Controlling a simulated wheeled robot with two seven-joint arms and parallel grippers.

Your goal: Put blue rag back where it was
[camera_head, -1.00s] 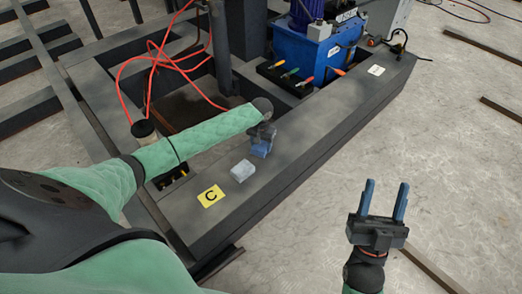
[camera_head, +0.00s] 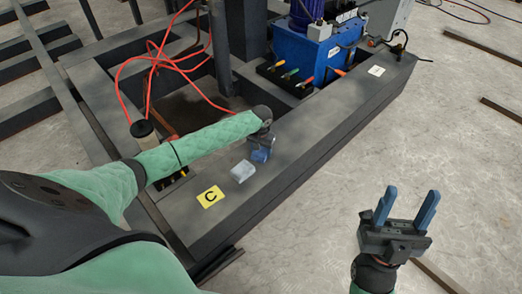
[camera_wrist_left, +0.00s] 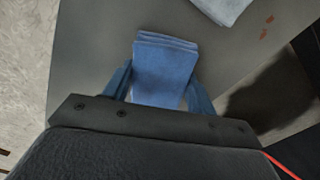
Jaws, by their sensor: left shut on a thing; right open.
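The blue rag (camera_head: 260,155) is a small folded cloth at the end of my left arm, over the dark grey beam. My left gripper (camera_head: 262,148) is shut on it. In the left wrist view the blue rag (camera_wrist_left: 164,72) sits between the two fingers of the left gripper (camera_wrist_left: 160,90), its folded layers showing at the far edge. Whether the rag touches the beam I cannot tell. My right gripper (camera_head: 405,205) is open and empty, over the floor to the right of the beam.
A light grey-blue folded cloth (camera_head: 242,171) lies on the beam (camera_head: 310,125) beside the blue rag, near a yellow "C" label (camera_head: 210,196). A blue machine (camera_head: 315,55) with coloured-handled tools before it stands farther back. Red cables (camera_head: 150,75) hang behind my left arm.

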